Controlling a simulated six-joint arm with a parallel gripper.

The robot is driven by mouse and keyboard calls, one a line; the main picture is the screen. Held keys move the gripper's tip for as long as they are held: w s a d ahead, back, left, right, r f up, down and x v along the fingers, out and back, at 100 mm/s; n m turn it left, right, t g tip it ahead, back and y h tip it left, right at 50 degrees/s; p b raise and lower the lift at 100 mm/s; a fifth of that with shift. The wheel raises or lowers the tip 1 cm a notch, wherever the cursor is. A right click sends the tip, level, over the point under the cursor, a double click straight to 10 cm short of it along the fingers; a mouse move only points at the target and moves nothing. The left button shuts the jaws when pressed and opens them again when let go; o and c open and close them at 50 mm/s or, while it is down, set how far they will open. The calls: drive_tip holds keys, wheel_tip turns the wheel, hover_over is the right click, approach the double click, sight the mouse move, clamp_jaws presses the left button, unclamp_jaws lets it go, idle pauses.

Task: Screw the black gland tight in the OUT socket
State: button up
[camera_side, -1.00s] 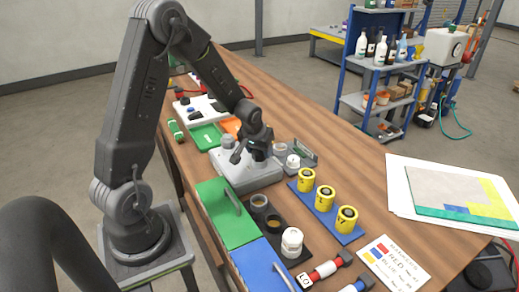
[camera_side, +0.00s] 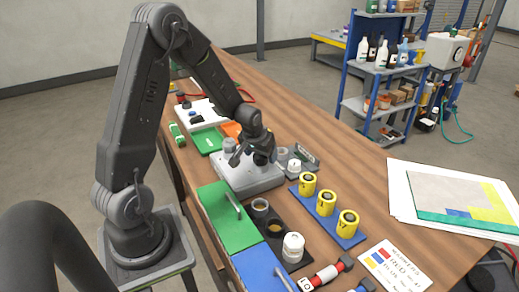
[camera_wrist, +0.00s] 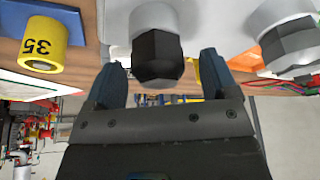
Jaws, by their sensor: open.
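The black gland (camera_wrist: 158,55) is a dark hex nut seated on the end of a light grey cylindrical socket (camera_wrist: 153,14) in the wrist view. My gripper (camera_wrist: 161,82) is open, with one finger on each side of the gland and a visible gap to both. In the side view my gripper (camera_side: 258,155) is at the grey block (camera_side: 250,182) and largely covers the gland. A second socket with a grey hex fitting (camera_wrist: 290,42) stands to the right in the wrist view. No OUT lettering is readable, and how deep the thread sits cannot be seen.
Yellow cylinders (camera_side: 326,202) stand on a blue strip in front of the block. A black tray with a white gland (camera_side: 293,246), and green (camera_side: 225,218) and blue lids, lie nearby. A grey bracket (camera_side: 304,156) is close to my gripper.

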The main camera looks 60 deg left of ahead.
drive_tip(key=v, duration=1.3)
drive_tip(key=s+d+r+m+t+h, duration=0.1)
drive_tip(key=s+d+r+m, duration=0.2)
drive_tip(key=s+d, duration=0.4)
drive_tip(key=s+d+r+m+t+h, duration=0.1)
drive_tip(key=s+d+r+m, duration=0.2)
drive_tip(key=d, duration=0.9)
drive_tip(key=s+r, duration=0.2)
drive_tip(key=s, duration=0.2)
drive_tip(key=shift+s+r+m, duration=0.3)
drive_tip(key=shift+s, duration=0.05)
